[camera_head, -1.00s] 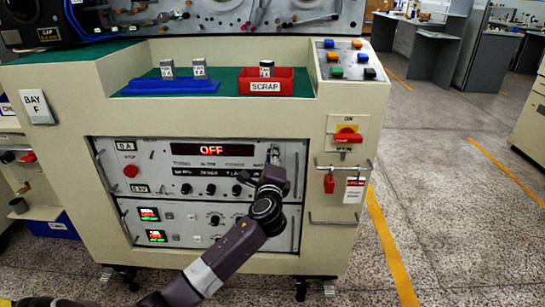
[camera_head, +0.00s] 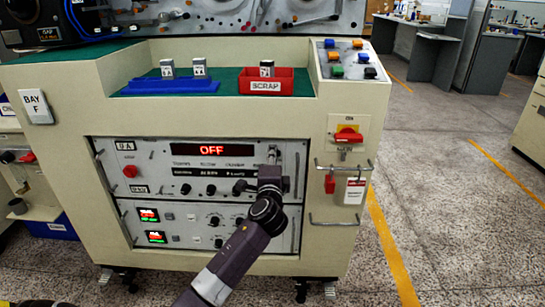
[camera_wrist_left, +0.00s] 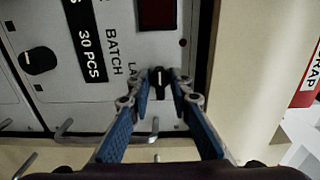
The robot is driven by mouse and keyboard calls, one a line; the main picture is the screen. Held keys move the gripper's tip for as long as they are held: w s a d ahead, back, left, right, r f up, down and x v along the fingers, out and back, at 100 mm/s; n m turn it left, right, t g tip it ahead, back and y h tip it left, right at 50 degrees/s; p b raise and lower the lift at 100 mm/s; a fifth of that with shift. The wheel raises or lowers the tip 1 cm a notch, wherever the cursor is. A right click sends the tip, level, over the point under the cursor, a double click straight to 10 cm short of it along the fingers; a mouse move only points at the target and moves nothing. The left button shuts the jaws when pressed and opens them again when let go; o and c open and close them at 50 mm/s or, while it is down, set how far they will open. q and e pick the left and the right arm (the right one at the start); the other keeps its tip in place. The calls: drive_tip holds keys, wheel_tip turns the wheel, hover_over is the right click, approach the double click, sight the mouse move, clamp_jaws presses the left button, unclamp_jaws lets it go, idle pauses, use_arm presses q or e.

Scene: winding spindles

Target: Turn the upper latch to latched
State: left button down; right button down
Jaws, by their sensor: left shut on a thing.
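The upper latch is a small black knob (camera_wrist_left: 159,76) with a white line, on the light panel beside lettering that begins "LA" in the left wrist view. Its white line runs up and down in that picture. My left gripper (camera_wrist_left: 160,85) is shut on this knob, one blue-padded finger on each side. In the head view my left gripper (camera_head: 271,158) is at the right end of the upper panel (camera_head: 150,155) with the red "OFF" display. There the gripper hides the knob. My right gripper is not in view.
Another black knob (camera_wrist_left: 39,60) is on the panel in the left wrist view. A red-handled switch (camera_head: 348,134) and metal rail handles (camera_head: 343,166) are right of the panel. A red scrap bin (camera_head: 265,82) and a blue tray (camera_head: 170,87) stand on the shelf above.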

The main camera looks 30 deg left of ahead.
use_arm(q)
drive_tip(key=c, duration=2)
unclamp_jaws()
drive_tip(key=shift+c, duration=0.2)
drive_tip(key=v, duration=1.2)
drive_tip(key=shift+f, duration=0.1)
